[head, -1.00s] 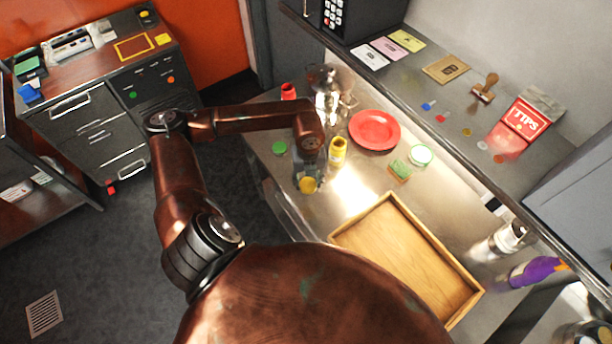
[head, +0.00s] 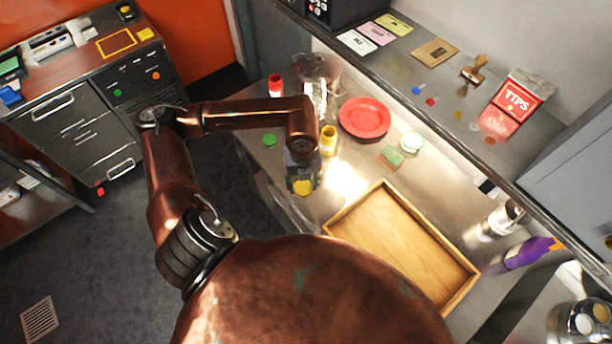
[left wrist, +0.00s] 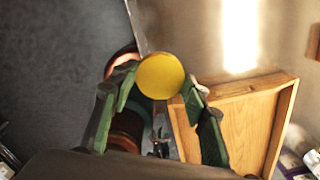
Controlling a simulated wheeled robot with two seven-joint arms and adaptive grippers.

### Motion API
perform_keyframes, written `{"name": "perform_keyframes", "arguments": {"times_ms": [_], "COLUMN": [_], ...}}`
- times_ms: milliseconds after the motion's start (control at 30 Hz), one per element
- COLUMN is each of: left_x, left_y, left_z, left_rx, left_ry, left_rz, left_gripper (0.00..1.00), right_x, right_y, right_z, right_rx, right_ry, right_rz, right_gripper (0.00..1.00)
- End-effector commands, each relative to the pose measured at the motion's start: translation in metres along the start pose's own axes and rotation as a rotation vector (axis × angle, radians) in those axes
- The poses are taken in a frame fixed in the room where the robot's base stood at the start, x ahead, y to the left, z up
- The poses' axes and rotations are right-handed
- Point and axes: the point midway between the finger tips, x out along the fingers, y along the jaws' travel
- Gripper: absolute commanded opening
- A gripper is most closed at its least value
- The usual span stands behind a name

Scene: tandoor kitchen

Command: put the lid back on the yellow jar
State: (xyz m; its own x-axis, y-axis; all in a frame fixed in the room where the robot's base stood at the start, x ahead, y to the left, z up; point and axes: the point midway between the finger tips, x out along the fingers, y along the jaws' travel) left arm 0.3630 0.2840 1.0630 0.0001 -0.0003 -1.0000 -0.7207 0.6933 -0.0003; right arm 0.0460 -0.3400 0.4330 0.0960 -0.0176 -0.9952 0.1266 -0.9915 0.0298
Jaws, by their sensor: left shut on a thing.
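The yellow jar (head: 328,141) stands upright on the steel counter in the head view, just right of my left forearm's end. Its opening is too small to make out. My left gripper (head: 302,181) is over the counter near its front edge, in front of the jar and apart from it. It is shut on the round yellow lid (head: 303,188). In the left wrist view the lid (left wrist: 160,76) sits between the green fingertips, its flat face toward the camera. The jar is not seen in the left wrist view. My right gripper is not in view.
A wooden tray (head: 349,241) lies to the right of the gripper. A red plate (head: 364,117), a green-and-tan sponge (head: 391,157), a green-rimmed round item (head: 411,142), a green disc (head: 269,140) and a red jar (head: 275,86) stand around. A raised shelf (head: 440,100) runs along the back.

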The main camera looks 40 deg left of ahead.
Motion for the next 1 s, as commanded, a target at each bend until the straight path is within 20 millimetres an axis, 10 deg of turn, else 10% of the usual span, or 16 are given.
{"name": "perform_keyframes", "arguments": {"times_ms": [1000], "left_x": [-0.032], "left_y": [-0.063], "left_z": [0.019], "left_rx": [1.796], "left_ry": [-0.006], "left_rz": [-0.009], "left_gripper": [0.34], "right_x": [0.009], "right_y": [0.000], "right_z": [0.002], "right_rx": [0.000], "right_ry": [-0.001], "right_rz": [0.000], "right_gripper": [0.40]}}
